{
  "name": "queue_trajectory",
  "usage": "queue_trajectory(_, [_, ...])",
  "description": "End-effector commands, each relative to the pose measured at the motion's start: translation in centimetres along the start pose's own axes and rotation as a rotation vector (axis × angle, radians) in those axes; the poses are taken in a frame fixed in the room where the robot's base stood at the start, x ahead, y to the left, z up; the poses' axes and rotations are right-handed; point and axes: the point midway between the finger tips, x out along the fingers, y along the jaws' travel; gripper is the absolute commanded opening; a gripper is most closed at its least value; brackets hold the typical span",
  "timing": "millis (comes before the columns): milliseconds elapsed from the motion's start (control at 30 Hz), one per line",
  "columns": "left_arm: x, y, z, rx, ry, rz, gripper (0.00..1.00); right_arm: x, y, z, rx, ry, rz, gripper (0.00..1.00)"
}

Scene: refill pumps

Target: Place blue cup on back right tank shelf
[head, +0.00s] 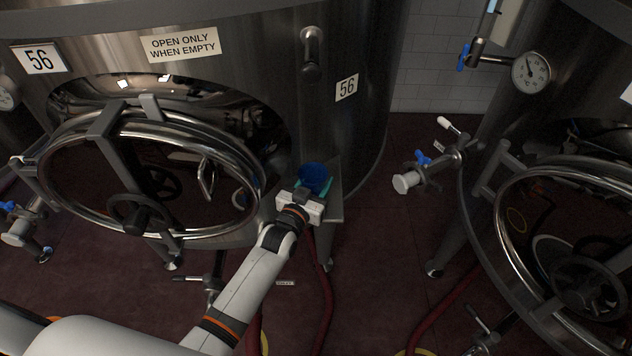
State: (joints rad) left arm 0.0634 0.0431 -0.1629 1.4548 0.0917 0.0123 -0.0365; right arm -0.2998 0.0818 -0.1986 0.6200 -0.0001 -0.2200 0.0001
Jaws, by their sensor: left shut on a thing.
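My left gripper (306,192) reaches in from the lower left, shut on the dark blue cup (315,176). The cup is at the right side of the large steel tank marked 56 (345,130). A small grey metal shelf (335,204) juts from that tank's lower right side, beside and partly behind the gripper. A teal edge (326,188) shows just under the cup; I cannot tell what it belongs to. The gripper hides the cup's lower part, so I cannot tell whether the cup touches the shelf. My right gripper is not in view.
The tank's round open hatch (262,150) is left of my gripper. A second tank with a gauge (531,72) and a valve with a blue handle (424,158) stand at right. Red hoses (322,290) lie on the dark red floor. The floor between the tanks is mostly clear.

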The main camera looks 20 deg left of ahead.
Motion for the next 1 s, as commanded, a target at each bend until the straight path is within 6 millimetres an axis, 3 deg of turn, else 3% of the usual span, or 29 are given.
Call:
queue_trajectory(300, [0.0, 0.0, -0.4, 0.0, 0.0, 0.0, 0.23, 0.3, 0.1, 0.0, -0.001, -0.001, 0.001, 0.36])
queue_trajectory(333, [0.0, 0.0, -0.3, 0.0, 0.0, 0.0, 0.51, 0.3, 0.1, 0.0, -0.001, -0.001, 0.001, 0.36])
queue_trajectory(467, [0.0, 0.0, -0.2, 0.0, 0.0, 0.0, 0.71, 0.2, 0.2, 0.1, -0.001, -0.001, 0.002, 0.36])
queue_trajectory(800, [0.0, 0.0, 0.3, 0.0, -0.001, 0.0, 0.71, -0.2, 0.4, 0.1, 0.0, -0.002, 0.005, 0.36])
queue_trajectory(1000, [-2.9, 0.0, -0.1, -0.001, 0.003, 0.0, 0.71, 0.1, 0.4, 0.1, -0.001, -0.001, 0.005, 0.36])
